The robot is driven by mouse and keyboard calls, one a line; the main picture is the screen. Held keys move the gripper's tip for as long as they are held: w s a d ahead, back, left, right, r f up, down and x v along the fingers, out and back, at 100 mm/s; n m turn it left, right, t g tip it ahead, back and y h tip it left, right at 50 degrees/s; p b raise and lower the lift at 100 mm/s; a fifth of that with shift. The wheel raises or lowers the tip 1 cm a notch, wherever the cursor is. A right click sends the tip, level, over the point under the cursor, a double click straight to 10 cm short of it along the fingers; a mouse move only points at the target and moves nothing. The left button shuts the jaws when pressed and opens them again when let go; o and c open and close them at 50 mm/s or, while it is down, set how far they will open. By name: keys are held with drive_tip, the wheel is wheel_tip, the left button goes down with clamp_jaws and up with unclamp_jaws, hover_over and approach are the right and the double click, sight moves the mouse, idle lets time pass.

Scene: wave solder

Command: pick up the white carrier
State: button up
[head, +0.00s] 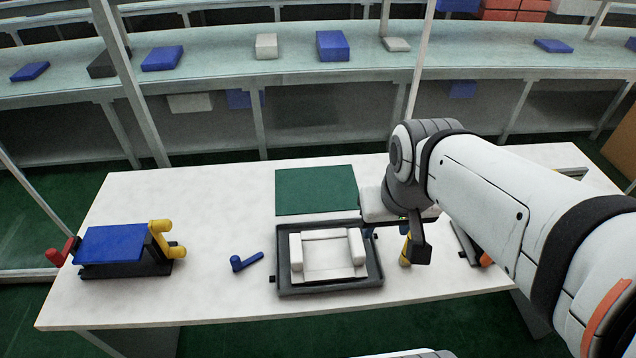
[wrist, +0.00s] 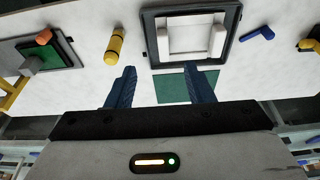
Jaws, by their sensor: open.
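The white carrier (head: 328,250) is a flat light plate with two raised side bars. It sits inside a dark shallow tray (head: 330,289) at the front middle of the table. In the wrist view the carrier (wrist: 190,38) and the tray are at the top, beyond my fingers. My gripper (wrist: 167,74) is open and empty, its two blue fingers apart. In the head view my gripper (head: 372,230) hangs by the tray's right back corner, above the table and apart from the carrier. My arm hides part of it.
A green mat (head: 315,190) lies behind the tray. A small blue handle (head: 246,262) lies left of it. A blue-topped fixture (head: 110,243) with yellow handles stands far left. A yellow cylinder (wrist: 115,45) stands close to the tray's right in the head view.

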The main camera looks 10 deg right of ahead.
drive_tip(key=shift+o, duration=0.4)
drive_tip(key=w+f+g+b, duration=0.1)
drive_tip(key=w+f+b, duration=0.1)
drive_tip(key=w+f, duration=0.5)
drive_tip(key=shift+w+a+g, duration=0.2)
drive_tip(key=shift+a+g, duration=0.05)
drive_tip(key=shift+g, duration=0.05)
drive_tip(key=g+b, duration=0.1)
hover_over(357, 241)
drive_tip(key=f, duration=0.9)
drive_tip(key=shift+s+a+f, duration=0.25)
drive_tip(key=shift+a+f, duration=0.05)
drive_tip(key=shift+a, duration=0.05)
drive_tip(key=f, duration=0.8)
drive_tip(key=shift+w+d+f, duration=0.15)
drive_tip(key=shift+w+d, duration=0.05)
drive_tip(key=shift+d, duration=0.2)
clamp_jaws()
